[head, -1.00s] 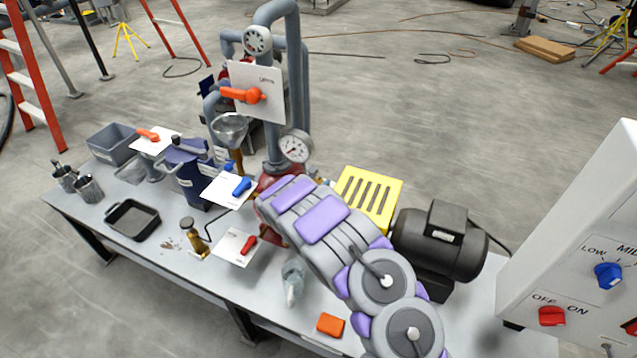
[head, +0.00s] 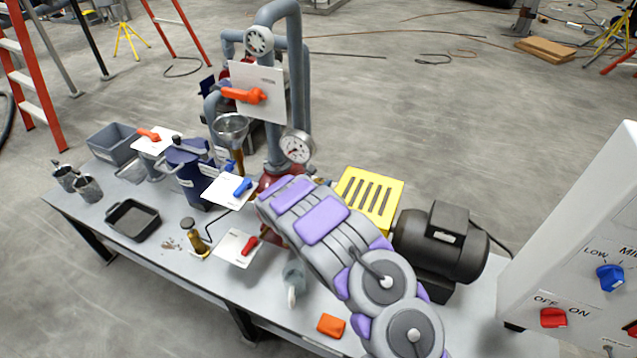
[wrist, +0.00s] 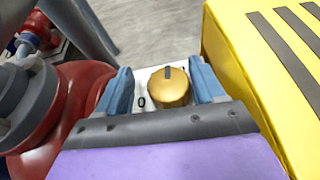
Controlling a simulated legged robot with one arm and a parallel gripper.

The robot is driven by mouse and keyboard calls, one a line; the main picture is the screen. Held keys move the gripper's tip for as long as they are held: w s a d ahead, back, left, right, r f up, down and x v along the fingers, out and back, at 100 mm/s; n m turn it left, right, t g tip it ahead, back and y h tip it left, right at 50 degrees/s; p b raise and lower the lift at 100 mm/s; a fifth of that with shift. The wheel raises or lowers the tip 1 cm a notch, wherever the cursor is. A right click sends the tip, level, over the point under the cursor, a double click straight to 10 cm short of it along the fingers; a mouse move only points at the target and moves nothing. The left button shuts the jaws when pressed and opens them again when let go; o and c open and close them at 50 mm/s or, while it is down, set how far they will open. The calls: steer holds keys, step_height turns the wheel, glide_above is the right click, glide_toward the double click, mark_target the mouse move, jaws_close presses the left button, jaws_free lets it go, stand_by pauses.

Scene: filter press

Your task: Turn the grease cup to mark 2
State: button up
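The grease cup (wrist: 169,90) is a round gold knob with a dark index line at its far edge, in the middle of the wrist view. It sits in front of a white plate (wrist: 142,88). A "0" shows on the plate to the left of the knob; other marks are hidden or too small to read. In the head view my arm hides the grease cup and the gripper.
A yellow slotted guard (wrist: 270,60) stands close on the right of my gripper, and a red pump casing (wrist: 75,110) close on the left. A dark motor (head: 440,243) stands beyond the guard. An orange block (head: 331,325) lies on the bench's front part.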

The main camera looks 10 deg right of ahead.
steer(key=shift+s+f, duration=0.1)
steer(key=shift+s+a, duration=0.1)
steer(key=shift+s, duration=0.05)
steer(key=p+v, duration=0.3)
steer(key=v, duration=1.4)
steer(key=shift+a, duration=0.25)
